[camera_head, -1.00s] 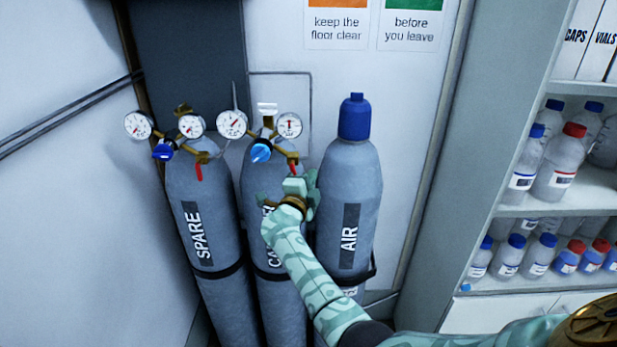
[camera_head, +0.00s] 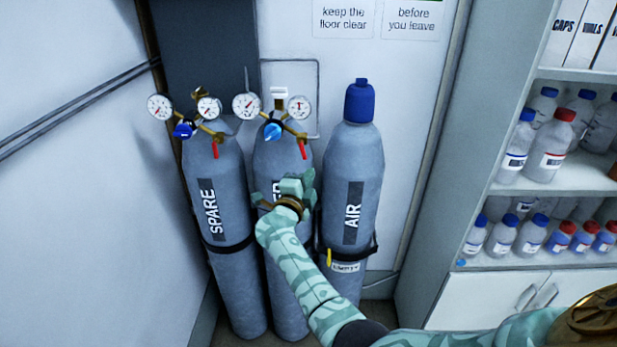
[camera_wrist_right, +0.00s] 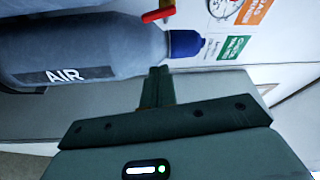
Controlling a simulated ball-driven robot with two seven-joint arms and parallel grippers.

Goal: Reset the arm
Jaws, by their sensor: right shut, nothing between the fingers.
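My right gripper (camera_head: 284,194) is in front of the middle cylinder (camera_head: 270,160), covering part of its label. Its fingers are shut and empty; the shut fingers also show in the right wrist view (camera_wrist_right: 158,86). The AIR cylinder (camera_head: 352,170), with a blue cap, stands just right of the gripper. In the wrist view the AIR cylinder (camera_wrist_right: 90,50) lies sideways across the upper left. The SPARE cylinder (camera_head: 212,190) stands at the left. My left gripper is not in view.
Two regulators with gauges (camera_head: 246,106) and red levers top the left and middle cylinders. Straps hold the cylinders near the wall. A shelf unit (camera_head: 440,200) with bottles (camera_head: 550,146) stands at the right. Some floor shows below the cylinders.

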